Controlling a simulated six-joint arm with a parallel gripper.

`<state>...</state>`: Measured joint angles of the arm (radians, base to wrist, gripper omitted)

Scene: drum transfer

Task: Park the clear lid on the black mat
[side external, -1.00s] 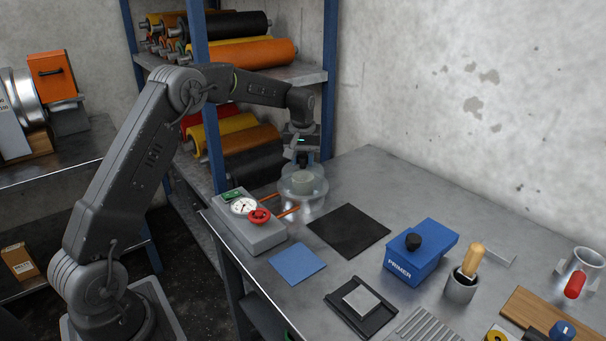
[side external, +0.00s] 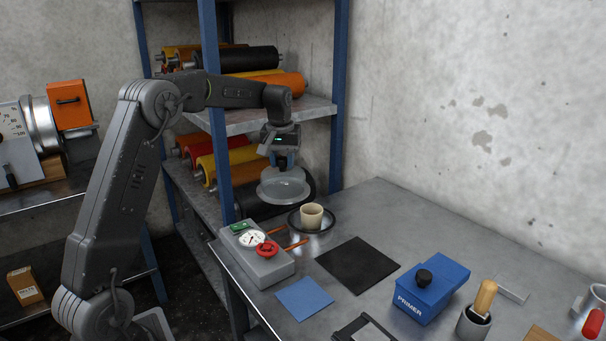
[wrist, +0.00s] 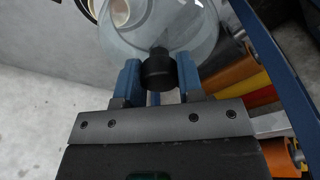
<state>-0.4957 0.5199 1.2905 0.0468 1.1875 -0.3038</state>
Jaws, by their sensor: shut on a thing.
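The clear lid (side external: 285,188) is a transparent dome held in the air in the side view. My gripper (side external: 284,161) is above it, shut on its dark knob. In the wrist view the knob (wrist: 158,70) sits between my two blue fingers, with the clear dome (wrist: 185,30) beyond. The black mat (side external: 357,265) lies flat and bare on the bench, to the right of and nearer than the lid. Below the lid, slightly right, a cream cup (side external: 311,216) stands on a dark round base (side external: 297,224), uncovered.
A grey gauge box (side external: 262,262) with a red knob and orange rods stands left of the mat. A blue pad (side external: 304,298) lies in front. A blue PRIMER box (side external: 430,290) stands right of the mat. Shelves with rollers (side external: 250,158) are behind the lid.

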